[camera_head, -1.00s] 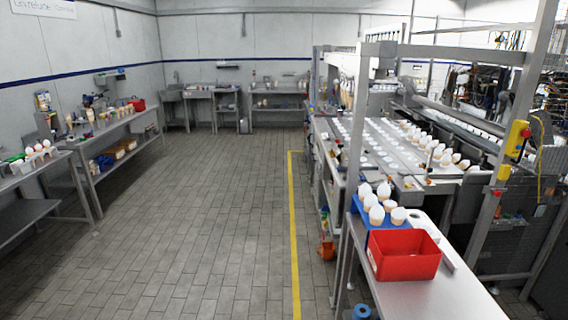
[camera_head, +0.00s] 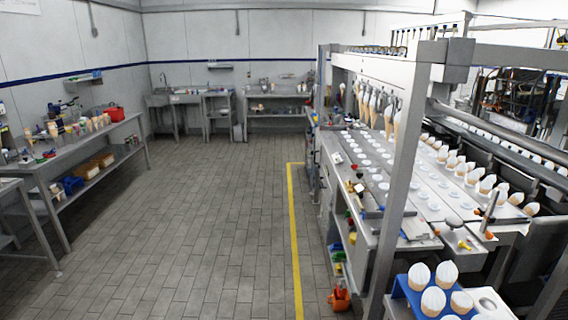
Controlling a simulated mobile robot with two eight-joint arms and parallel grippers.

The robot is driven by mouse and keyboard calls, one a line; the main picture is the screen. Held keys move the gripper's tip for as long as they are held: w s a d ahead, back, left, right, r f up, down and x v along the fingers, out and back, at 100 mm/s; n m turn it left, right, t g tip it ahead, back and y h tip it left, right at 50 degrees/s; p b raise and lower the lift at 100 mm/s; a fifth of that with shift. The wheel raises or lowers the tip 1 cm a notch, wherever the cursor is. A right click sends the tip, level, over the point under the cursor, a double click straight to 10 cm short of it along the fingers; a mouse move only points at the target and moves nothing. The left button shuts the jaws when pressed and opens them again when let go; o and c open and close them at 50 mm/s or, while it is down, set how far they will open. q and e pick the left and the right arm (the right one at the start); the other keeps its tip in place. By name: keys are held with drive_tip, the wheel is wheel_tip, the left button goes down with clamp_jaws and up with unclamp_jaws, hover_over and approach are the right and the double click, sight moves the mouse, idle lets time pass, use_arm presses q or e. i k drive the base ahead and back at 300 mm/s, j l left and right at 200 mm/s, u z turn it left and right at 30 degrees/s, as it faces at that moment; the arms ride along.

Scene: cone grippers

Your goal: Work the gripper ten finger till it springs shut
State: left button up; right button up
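The line machine (camera_head: 408,105) stands along the right side. Several cone grippers (camera_head: 375,108) hang in a row under its upper beam, some with cones in them. Which of them is gripper ten, and whether its finger is open or shut, is too small to tell. White-topped cones (camera_head: 486,184) stand in rows on the machine, beside a plate with rows of pale round holes (camera_head: 383,186). Neither of my grippers is in view.
The tiled floor (camera_head: 200,215) is clear in the middle, with a yellow line (camera_head: 294,240) near the machine. A blue rack (camera_head: 408,291) of cones stands at lower right. A bench (camera_head: 85,140) runs along the left wall, and an orange item (camera_head: 340,298) lies by the machine's foot.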

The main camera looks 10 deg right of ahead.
sight(376, 111)
drive_tip(key=i+z, duration=0.25)
drive_tip(key=i, duration=0.2)
drive_tip(key=i+j+z, duration=0.25)
drive_tip(key=i, duration=0.25)
drive_tip(key=i+j+z, duration=0.2)
drive_tip(key=i, duration=0.25)
drive_tip(key=i+j+z, duration=0.2)
drive_tip(key=z, duration=0.2)
drive_tip(key=i+j+z, duration=0.3)
drive_tip(key=z, duration=0.15)
drive_tip(key=i+j+z, duration=0.2)
drive_tip(key=j+z, duration=0.2)
drive_tip(key=i+j+z, duration=0.1)
drive_tip(key=j+z, duration=0.3)
drive_tip(key=i+j+z, duration=0.1)
drive_tip(key=j+z, duration=0.35)
drive_tip(key=l, duration=0.1)
